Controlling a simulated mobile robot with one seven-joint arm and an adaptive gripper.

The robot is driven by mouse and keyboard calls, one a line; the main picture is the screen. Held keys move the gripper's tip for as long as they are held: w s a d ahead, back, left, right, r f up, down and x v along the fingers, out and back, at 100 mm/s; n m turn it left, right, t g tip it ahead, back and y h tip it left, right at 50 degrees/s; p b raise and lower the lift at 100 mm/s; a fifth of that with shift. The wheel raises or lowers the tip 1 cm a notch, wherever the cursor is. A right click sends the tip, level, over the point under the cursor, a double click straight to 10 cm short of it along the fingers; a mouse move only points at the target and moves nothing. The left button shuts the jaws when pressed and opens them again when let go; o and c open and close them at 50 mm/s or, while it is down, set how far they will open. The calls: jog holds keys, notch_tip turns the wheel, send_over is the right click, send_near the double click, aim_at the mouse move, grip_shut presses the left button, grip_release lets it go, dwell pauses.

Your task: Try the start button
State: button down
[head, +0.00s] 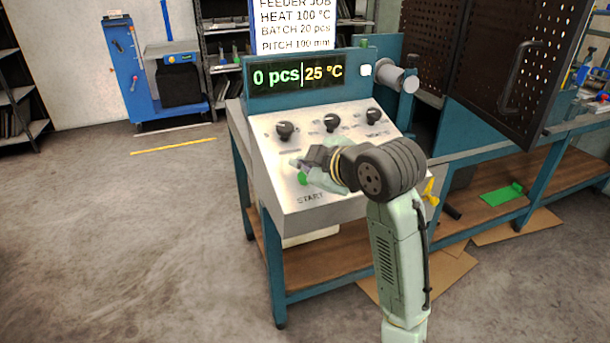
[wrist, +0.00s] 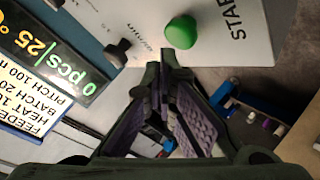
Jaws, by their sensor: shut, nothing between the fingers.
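The green start button (head: 302,178) sits on the sloped white control panel (head: 270,140) above the printed word START. It also shows in the wrist view (wrist: 181,32) as a rounded green knob. My gripper (head: 300,163) is shut and empty, over the panel close to the button. In the wrist view the shut fingers (wrist: 165,75) point toward the panel with the button just beyond their tips. I cannot tell whether they touch it. The display (head: 297,75) reads 0 pcs and 25 °C.
Three black knobs line the panel's upper part, among them the left one (head: 285,130) and the right one (head: 373,115). A job sign (head: 295,25) stands behind the display, reading heat 100 °C, batch 20 pcs, pitch 100 mm. A yellow handle (head: 431,191) is at the right. Open floor lies left.

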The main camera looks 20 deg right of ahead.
jog(key=shift+w+f+b, duration=0.15)
jog(key=shift+f+b, duration=0.15)
jog(key=shift+f, duration=0.1)
jog(key=shift+w+f+b, duration=0.15)
jog(key=shift+f+b, duration=0.25)
jog(key=shift+f, duration=0.1)
dwell(0.6)
jog(key=shift+r, duration=0.1)
dwell(0.3)
jog(key=shift+s+r+p, duration=0.3)
jog(key=shift+r+p, duration=0.4)
jog(key=shift+r, duration=0.1)
jog(key=r+p, duration=0.1)
jog(key=s+r+p, duration=0.1)
jog(key=r, duration=0.1)
jog(key=r+p, duration=0.1)
jog(key=shift+s+r+p, duration=0.3)
jog(key=shift+r+p, duration=0.05)
jog(key=shift+r, duration=0.05)
dwell(0.4)
